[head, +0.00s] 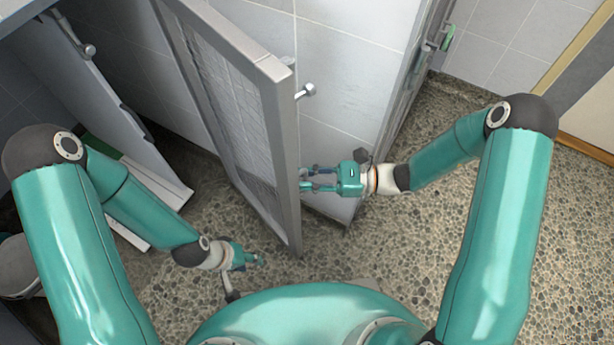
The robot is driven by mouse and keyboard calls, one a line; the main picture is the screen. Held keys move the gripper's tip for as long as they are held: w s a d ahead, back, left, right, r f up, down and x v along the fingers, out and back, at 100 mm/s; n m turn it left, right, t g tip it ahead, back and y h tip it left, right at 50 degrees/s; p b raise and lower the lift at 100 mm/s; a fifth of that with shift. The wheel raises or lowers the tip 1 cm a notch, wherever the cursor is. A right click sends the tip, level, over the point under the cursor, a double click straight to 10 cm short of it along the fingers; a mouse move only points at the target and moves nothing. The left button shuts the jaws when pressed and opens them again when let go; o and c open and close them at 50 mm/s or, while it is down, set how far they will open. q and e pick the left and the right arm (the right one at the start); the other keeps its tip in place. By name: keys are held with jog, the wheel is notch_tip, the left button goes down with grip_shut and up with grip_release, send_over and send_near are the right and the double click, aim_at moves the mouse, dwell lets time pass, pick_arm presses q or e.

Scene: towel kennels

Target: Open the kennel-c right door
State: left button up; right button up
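A grey metal-framed mesh door (279,130) stands ajar in the middle, its edge toward me. No label shows, so I cannot tell if it is the kennel-c right door. A metal knob (306,90) sticks out from its right side. My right gripper (306,180) is just right of the door's lower edge, fingers pointing left at it and spread apart. Whether they touch the door I cannot tell. My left gripper (258,260) is low on the left side of the door, near the floor, apart from it. Its finger gap is too small to make out.
A tiled partition (350,60) is behind the door. Another door with a green-marked latch (447,38) is at upper right. Pebbled floor (400,245) is clear at right.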

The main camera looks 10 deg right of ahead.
jog(key=shift+d, duration=0.1)
jog(key=s+d, duration=0.1)
jog(key=d, duration=1)
jog(key=shift+s+d, duration=0.2)
jog(key=shift+d, duration=0.2)
jog(key=shift+f, duration=0.1)
